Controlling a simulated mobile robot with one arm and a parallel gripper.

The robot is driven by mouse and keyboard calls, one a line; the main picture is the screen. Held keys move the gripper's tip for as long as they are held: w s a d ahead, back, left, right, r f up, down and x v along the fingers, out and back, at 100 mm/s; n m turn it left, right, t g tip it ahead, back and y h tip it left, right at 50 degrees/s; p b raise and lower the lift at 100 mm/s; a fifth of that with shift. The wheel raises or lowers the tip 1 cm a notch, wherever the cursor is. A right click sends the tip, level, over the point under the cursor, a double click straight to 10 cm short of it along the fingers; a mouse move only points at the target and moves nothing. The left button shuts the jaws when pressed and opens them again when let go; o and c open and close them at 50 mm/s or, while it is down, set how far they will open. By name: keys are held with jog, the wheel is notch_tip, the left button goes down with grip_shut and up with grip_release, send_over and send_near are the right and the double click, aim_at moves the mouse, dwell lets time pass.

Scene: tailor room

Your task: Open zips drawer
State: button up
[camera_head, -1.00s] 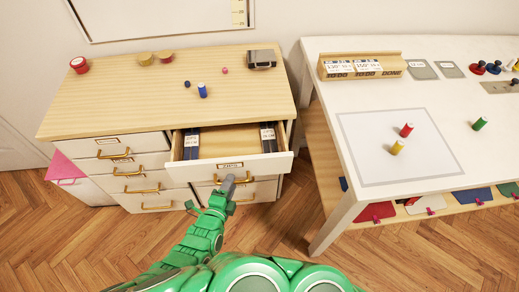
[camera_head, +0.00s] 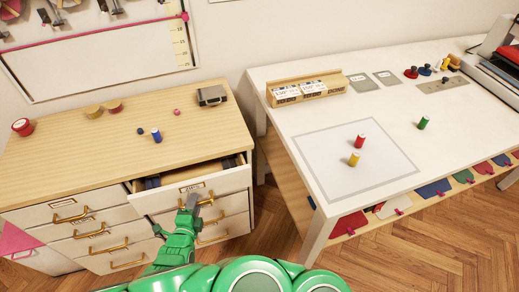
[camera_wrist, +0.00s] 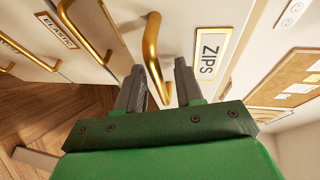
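The zips drawer (camera_head: 218,186) is the top right drawer of the wooden-topped cabinet and stands partly pulled out. Its front carries a ZIPS label (camera_wrist: 209,55) and a brass bar handle (camera_wrist: 151,45). My gripper (camera_head: 190,202) is at this handle in the head view. In the wrist view my gripper (camera_wrist: 160,68) has its two grey fingers apart, one on each side of the handle. A gap shows between the handle and the right finger. My gripper hides part of the handle in the head view.
Other closed drawers with brass handles, including the elastic drawer (camera_wrist: 60,36), lie left and below. A blue spool (camera_head: 156,135) and small items stand on the cabinet top (camera_head: 80,140). A white table (camera_head: 290,135) is close on the right. Wooden floor (camera_head: 420,245) is free in front.

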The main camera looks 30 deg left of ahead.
aim_at(189, 195)
jog(key=w+a, duration=0.3)
jog(key=shift+w+a, duration=0.45)
jog(key=shift+w, duration=0.15)
jog(key=shift+s+r, duration=0.1)
jog(key=shift+s, duration=0.1)
jog(key=shift+v, duration=0.8)
jog(key=v, duration=0.6)
jog(key=w+d+r+m+h, duration=0.1)
jog(key=w+d+r+m, duration=0.1)
jog(key=w, duration=0.2)
jog(key=w+d+r+m+t+h, duration=0.1)
jog(key=w+d+r+m+h, duration=0.1)
jog(key=w+r, duration=0.1)
jog(key=w+d+r+m+h, duration=0.2)
jog(key=w+r, duration=0.1)
jog(key=w, duration=0.2)
jog(key=shift+w+d+m+t, duration=0.15)
jog(key=shift+w+m+t, duration=0.1)
jog(key=shift+m+t, duration=0.05)
jog(key=w+d+r+m+h, duration=0.5)
jog(key=w+d+r+m, duration=0.1)
jog(key=w+d, duration=0.3)
jog(key=shift+d+r+m+g, duration=0.4)
jog(key=shift+d+r, duration=0.1)
jog(key=shift+w, duration=0.15)
